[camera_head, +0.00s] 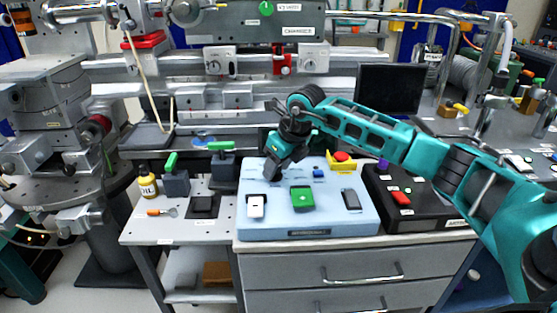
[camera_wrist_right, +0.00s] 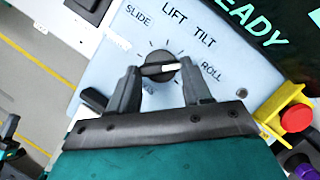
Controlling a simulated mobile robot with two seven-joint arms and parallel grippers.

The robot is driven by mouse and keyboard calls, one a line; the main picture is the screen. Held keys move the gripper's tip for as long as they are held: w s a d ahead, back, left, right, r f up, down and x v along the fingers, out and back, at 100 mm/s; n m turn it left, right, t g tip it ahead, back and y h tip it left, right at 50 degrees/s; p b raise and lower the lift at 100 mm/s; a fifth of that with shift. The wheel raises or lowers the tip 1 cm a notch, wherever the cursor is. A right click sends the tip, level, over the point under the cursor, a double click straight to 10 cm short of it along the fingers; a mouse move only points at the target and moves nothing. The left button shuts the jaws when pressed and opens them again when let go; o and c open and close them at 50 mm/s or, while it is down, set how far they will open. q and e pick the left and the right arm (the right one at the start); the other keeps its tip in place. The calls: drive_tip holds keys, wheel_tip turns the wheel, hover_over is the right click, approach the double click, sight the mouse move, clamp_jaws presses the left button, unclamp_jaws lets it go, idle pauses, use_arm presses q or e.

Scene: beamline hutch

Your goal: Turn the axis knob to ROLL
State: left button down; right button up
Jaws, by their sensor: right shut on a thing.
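The axis knob (camera_wrist_right: 158,56) is a dark round dial with a light-marked grip bar, on a pale blue panel (camera_wrist_right: 95,70). The labels SLIDE, LIFT, TILT and ROLL (camera_wrist_right: 212,72) are printed around it. The bar lies nearly level in the right wrist view, its right end toward ROLL. My right gripper (camera_wrist_right: 161,71) is shut on the knob, a finger at each end of the bar. In the head view my right gripper (camera_head: 272,168) is at the back left of the blue console (camera_head: 270,222) and hides the knob. My left gripper is not in view.
A red emergency button on a yellow base (camera_head: 342,157) is at the console's back right. A green rocker (camera_head: 302,197) and other switches are in front. A black box with a red button (camera_head: 401,198) stands right. An oil bottle (camera_head: 147,182) is on the left table.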

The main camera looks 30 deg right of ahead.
drive_tip(key=shift+a+m+h+p, duration=0.1)
drive_tip(key=shift+m+h+p, duration=0.3)
drive_tip(key=shift+m, duration=0.8)
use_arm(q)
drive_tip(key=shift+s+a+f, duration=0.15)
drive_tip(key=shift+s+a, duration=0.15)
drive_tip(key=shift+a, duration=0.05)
use_arm(e)
drive_tip(key=shift+m+h, duration=0.3)
drive_tip(key=shift+m, duration=0.1)
drive_tip(key=o, duration=1.1)
drive_tip(key=shift+c, duration=0.2)
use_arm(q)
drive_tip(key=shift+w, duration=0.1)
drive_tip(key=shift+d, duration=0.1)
use_arm(e)
drive_tip(key=shift+s+r, duration=0.1)
drive_tip(key=shift+r, duration=0.1)
use_arm(q)
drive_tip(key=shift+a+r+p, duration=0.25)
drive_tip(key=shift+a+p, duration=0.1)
drive_tip(key=shift+p, duration=0.15)
use_arm(e)
drive_tip(key=v, duration=1.2)
drive_tip(key=shift+s+r, duration=0.15)
drive_tip(key=shift+r, duration=0.1)
